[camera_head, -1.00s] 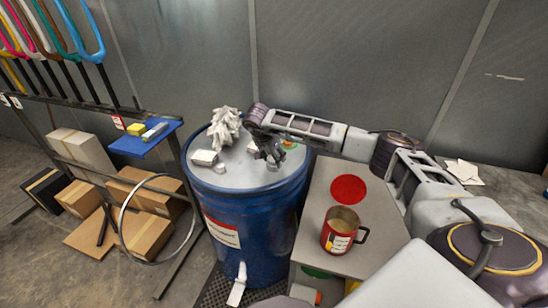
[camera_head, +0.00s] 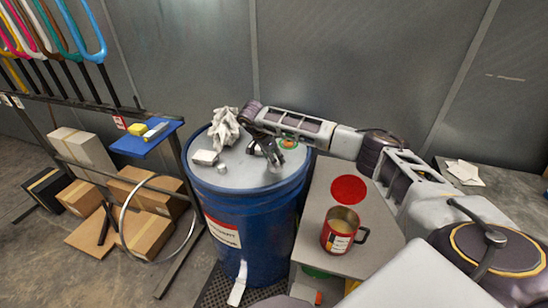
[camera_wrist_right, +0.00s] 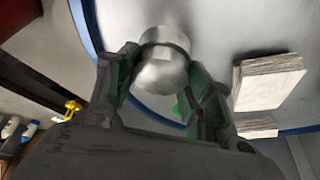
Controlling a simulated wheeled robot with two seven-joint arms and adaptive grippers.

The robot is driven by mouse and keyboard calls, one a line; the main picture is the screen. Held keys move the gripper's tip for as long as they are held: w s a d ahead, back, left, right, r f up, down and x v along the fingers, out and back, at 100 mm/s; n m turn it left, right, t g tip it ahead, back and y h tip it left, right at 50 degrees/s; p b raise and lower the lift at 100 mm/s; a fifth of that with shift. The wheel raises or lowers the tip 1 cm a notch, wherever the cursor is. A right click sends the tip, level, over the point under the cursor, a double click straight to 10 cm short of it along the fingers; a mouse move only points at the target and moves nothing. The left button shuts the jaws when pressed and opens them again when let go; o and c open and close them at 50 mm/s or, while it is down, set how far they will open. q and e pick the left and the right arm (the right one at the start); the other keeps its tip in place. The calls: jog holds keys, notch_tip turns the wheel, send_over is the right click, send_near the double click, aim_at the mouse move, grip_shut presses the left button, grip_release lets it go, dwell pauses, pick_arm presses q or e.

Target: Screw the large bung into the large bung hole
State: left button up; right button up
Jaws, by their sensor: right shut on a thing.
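My right gripper (camera_head: 272,160) reaches over the grey top of the blue drum (camera_head: 240,215) from the back right. In the right wrist view the right gripper (camera_wrist_right: 158,85) has its green-padded fingers on either side of a smooth silver cylinder, the large bung (camera_wrist_right: 165,60). It is shut on this bung. In the head view the fingers mostly hide the bung, and I cannot tell whether it touches the drum top. A small ring with green and orange (camera_head: 289,143) shows on the drum top just right of the gripper. I cannot make out the large bung hole. My left gripper is not in view.
A crumpled white cloth (camera_head: 225,126), a white block (camera_head: 204,157) and a small silver cylinder (camera_head: 222,168) occupy the drum top's left side. A red mug (camera_head: 340,232) stands on the grey table (camera_head: 318,205) at right. A rack with a blue shelf (camera_head: 145,140) stands at left.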

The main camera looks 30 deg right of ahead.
jog(key=shift+a+m+g, duration=0.1)
jog(key=shift+m+g, duration=0.3)
jog(key=shift+m, duration=0.7)
jog(key=shift+w+f+m+g, duration=0.1)
jog(key=shift+m+g, duration=0.2)
jog(key=shift+m, duration=0.5)
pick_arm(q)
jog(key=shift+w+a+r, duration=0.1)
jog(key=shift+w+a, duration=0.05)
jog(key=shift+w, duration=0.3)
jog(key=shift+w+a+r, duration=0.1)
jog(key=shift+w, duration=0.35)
